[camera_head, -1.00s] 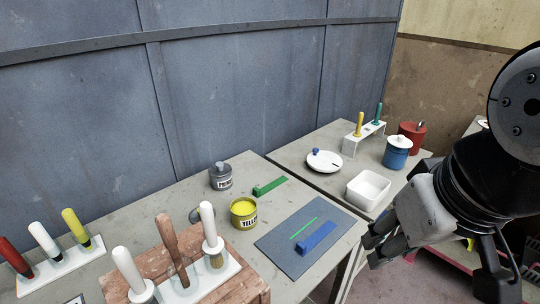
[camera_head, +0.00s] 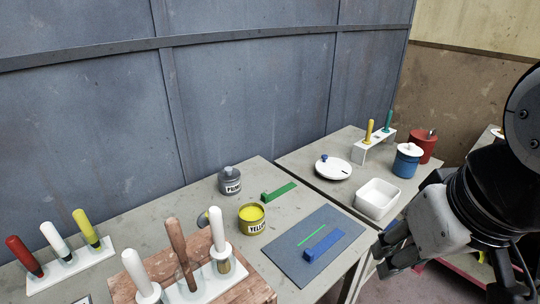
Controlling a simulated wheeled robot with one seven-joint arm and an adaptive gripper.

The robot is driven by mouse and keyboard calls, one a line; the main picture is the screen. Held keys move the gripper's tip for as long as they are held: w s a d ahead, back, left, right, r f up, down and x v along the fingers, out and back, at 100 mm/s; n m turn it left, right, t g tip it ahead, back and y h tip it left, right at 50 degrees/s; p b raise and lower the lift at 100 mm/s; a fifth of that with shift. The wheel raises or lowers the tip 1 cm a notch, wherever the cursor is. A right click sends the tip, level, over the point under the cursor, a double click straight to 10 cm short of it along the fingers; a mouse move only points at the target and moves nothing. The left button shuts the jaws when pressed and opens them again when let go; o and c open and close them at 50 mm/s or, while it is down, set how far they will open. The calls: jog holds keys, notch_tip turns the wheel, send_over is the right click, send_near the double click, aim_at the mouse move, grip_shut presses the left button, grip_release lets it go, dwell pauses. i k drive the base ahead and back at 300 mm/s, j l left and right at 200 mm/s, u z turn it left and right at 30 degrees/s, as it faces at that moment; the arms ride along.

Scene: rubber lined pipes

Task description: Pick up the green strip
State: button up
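A thin bright green strip (camera_head: 312,235) lies on the dark grey mat (camera_head: 285,250) on the near table. A blue piece with a raised end (camera_head: 324,245) lies just right of it on the same mat. A darker green piece with a small raised end (camera_head: 281,191) lies on the bare table behind the mat. My gripper (camera_head: 386,254) is at the lower right, off to the right of the mat and apart from these pieces. Its fingers look spread and nothing shows between them.
A yellow tin (camera_head: 252,227) and a grey tin (camera_head: 230,186) stand left of the darker green piece. Brushes in holders stand at the front left. The far table holds a white square bowl (camera_head: 377,206), a white lidded dish (camera_head: 333,170), blue and red pots.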

aim_at(266, 198)
jog(key=i+l+u, duration=0.2)
jog(key=l+u, duration=0.2)
jog(key=i+l+u, duration=0.15)
jog(key=l+u, duration=0.25)
jog(key=i+l+u, duration=0.1)
jog(key=l+u, duration=0.3)
jog(key=j, duration=0.1)
